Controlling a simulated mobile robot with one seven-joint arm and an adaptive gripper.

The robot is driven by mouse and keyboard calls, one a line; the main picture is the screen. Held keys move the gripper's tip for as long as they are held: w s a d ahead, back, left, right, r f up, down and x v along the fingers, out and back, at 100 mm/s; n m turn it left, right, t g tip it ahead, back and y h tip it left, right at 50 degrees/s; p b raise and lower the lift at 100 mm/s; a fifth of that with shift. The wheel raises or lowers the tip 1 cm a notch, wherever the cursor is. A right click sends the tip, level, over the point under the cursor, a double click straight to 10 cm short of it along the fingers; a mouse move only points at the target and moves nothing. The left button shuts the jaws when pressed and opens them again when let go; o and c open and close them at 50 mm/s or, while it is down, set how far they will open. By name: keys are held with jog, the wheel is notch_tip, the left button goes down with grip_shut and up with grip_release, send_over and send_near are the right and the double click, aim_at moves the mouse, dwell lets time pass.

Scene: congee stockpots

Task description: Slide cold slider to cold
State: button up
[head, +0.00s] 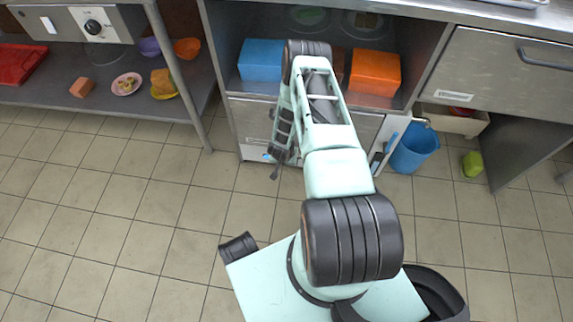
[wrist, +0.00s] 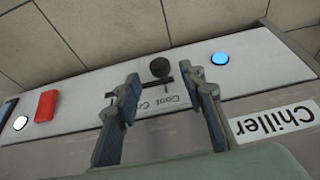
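The cold slider's round black knob (wrist: 160,67) sticks up from a dark slot on a pale control panel (wrist: 255,62) in the wrist view. A small plate (wrist: 172,101) below the slot carries lettering that seems to read "Cool" and "Co…", partly hidden by my finger. My gripper (wrist: 163,82) is open, its two fingers apart on either side of the knob in the picture. I cannot tell whether a finger touches the knob. In the head view my gripper (head: 275,168) is low at the counter's front, and the knob is hidden there.
In the head view, a blue bucket (head: 415,148) stands right of the cabinet. Tiled floor is clear to the left.

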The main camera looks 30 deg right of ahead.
jog(key=shift+b+x, duration=0.6)
jog(key=shift+x, duration=1.35)
grip_shut()
jog(key=shift+s+r, duration=0.1)
